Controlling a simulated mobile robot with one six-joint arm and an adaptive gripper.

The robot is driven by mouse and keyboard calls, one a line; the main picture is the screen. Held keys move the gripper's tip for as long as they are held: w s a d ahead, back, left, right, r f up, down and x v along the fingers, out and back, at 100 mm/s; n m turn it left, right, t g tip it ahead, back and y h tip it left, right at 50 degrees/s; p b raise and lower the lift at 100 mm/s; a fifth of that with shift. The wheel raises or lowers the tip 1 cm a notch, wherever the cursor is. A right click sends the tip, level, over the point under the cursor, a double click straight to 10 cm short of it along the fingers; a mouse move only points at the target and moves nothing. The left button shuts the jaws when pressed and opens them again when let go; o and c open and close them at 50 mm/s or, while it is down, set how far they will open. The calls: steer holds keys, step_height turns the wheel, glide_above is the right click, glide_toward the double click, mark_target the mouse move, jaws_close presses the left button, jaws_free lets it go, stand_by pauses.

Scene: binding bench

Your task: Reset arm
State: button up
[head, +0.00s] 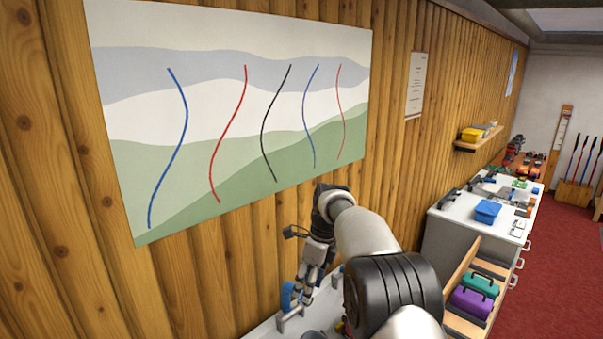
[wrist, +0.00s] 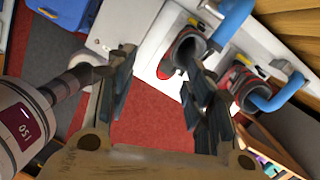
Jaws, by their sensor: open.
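My gripper (head: 304,290) points down over the near white bench at the bottom of the head view. In the wrist view my gripper (wrist: 160,68) has its two dark fingers apart, with nothing between them. Beyond the fingers are a white surface and red flooring. Two dark, red-trimmed round parts with blue curved pieces (wrist: 235,18) (wrist: 284,96) sit at the right finger's side; I cannot tell whether the finger touches them. My arm hides part of the bench.
A wooden wall with a landscape poster (head: 240,110) stands close behind my gripper. To the right are a white counter (head: 455,212) with a blue box (head: 487,211), and an open drawer with a purple case (head: 471,301) and a green case (head: 481,285). Red carpet (head: 565,270) is clear farther right.

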steer(key=s+d+r+n+t+b, duration=0.1)
steer(key=s+d+r+n+b, duration=0.1)
steer(key=s+n+b, duration=0.3)
steer(key=s+d+r+n+t+h+b, duration=0.1)
steer(key=s+d+r+n+b, duration=0.15)
steer(key=s, duration=0.55)
steer(key=s+d+r+n+t+b, duration=0.1)
steer(key=s+d+r+n+b, duration=0.1)
steer(key=s+d+n+b, duration=0.3)
steer(key=s+d+f+n+b, duration=0.1)
steer(key=s+f+n+b, duration=0.1)
steer(key=s+f, duration=0.3)
steer(key=s+f+n+t+b, duration=0.1)
steer(key=s+f+n, duration=0.4)
steer(key=s, duration=0.6)
steer(key=s+d+f+n+h+b, duration=0.1)
steer(key=s+f+n+b, duration=0.2)
steer(key=s, duration=0.6)
step_height(320, 180, down, 2)
steer(key=shift+d+f+n+t+b, duration=0.25)
steer(key=shift+d+n+t+b, duration=0.1)
steer(key=shift+b, duration=0.25)
